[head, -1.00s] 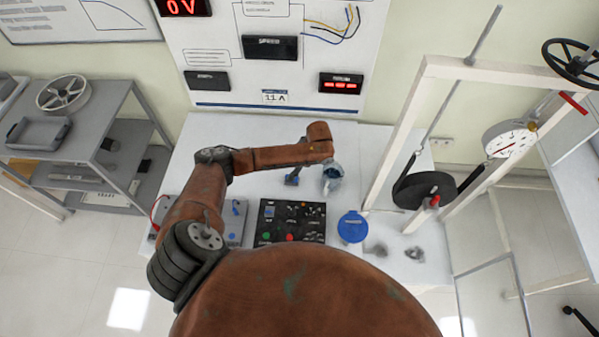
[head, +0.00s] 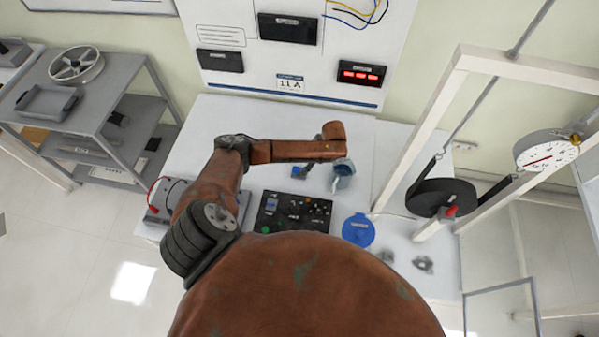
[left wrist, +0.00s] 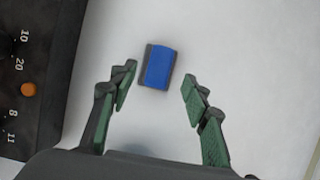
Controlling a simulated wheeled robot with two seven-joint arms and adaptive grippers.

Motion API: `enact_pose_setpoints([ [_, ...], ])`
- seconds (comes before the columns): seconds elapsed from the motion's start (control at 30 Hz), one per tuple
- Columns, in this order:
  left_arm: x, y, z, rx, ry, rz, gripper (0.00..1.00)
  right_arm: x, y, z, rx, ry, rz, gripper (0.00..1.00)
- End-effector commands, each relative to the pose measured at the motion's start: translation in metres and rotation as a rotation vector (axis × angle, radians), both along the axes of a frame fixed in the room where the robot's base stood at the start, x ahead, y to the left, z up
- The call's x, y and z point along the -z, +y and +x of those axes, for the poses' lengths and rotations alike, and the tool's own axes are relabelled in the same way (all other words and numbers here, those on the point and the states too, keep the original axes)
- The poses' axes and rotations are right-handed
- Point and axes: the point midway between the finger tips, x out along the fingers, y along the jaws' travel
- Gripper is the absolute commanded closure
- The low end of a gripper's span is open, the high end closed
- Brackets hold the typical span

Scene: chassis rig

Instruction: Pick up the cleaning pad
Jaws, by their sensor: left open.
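The cleaning pad (left wrist: 158,67), a small blue block with a dark grey edge, lies on the white table in the left wrist view. My left gripper (left wrist: 160,74) is open, with its green-lined fingertips to the left and right of the pad in the picture. The fingers look apart from it; the height gap cannot be told. In the head view my left arm reaches over the table, and its end covers part of the gripper area. A small blue and dark shape there is too small to name surely. My right gripper is not in view.
A black control panel (head: 294,213) lies on the white table (head: 205,130), beside the pad. A blue round lid (head: 358,230) lies to its right. A white frame with a dark wheel (head: 440,198) and dial gauge (head: 546,151) stands at the right. A grey shelf (head: 97,92) stands left.

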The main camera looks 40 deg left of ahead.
Motion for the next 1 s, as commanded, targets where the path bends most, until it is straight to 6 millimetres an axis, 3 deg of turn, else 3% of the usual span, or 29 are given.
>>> enact_pose_setpoints([
  [0.23, 0.032, 0.011, -0.008, -0.001, 0.002, 0.0, 0.56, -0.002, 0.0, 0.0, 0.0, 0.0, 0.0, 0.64],
  [0.53, 0.037, 0.013, -0.009, 0.001, 0.0, 0.0, 0.56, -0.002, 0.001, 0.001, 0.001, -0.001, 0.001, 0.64],
  [1.0, 0.037, 0.013, -0.009, 0.0, 0.0, 0.0, 0.88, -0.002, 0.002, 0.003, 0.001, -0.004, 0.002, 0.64],
])
